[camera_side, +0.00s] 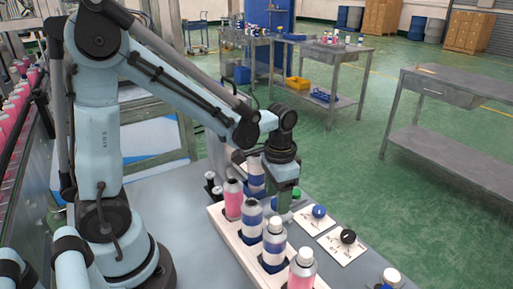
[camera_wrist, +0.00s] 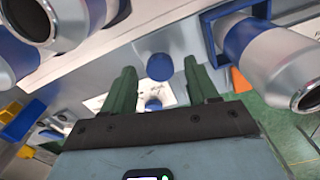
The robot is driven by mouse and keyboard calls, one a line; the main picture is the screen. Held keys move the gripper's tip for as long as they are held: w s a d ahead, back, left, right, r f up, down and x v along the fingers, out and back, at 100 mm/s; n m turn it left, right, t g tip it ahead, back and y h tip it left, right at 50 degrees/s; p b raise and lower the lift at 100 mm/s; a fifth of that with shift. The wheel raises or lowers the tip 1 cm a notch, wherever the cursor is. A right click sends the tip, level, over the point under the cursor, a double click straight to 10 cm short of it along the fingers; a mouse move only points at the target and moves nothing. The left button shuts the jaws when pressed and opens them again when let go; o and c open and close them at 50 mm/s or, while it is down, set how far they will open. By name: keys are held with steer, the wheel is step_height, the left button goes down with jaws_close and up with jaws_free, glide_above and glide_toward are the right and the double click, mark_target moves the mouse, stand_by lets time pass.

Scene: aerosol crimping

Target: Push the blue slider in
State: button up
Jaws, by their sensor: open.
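In the wrist view, a blue rounded piece (camera_wrist: 159,67), which may be the slider, shows against a pale surface. It lies in line with the gap between the green fingers of my gripper (camera_wrist: 158,76). The fingers are apart and nothing is held; I cannot tell whether they touch the blue piece. A second blue knob (camera_wrist: 153,104) shows lower down, near a white plate. In the side view my gripper (camera_side: 282,211) points down beside the can rack. A blue knob (camera_side: 319,211) stands on a white plate to its right. I cannot tell which blue piece is the slider.
A white rack (camera_side: 232,238) holds pink and blue-banded cans (camera_side: 274,241) close to my gripper. A black knob (camera_side: 348,236) stands on another white plate (camera_side: 340,250). In the wrist view, silver cans (camera_wrist: 273,60) flank the fingers on both sides.

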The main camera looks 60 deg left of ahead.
steer(key=shift+f, duration=0.4)
jaws_close()
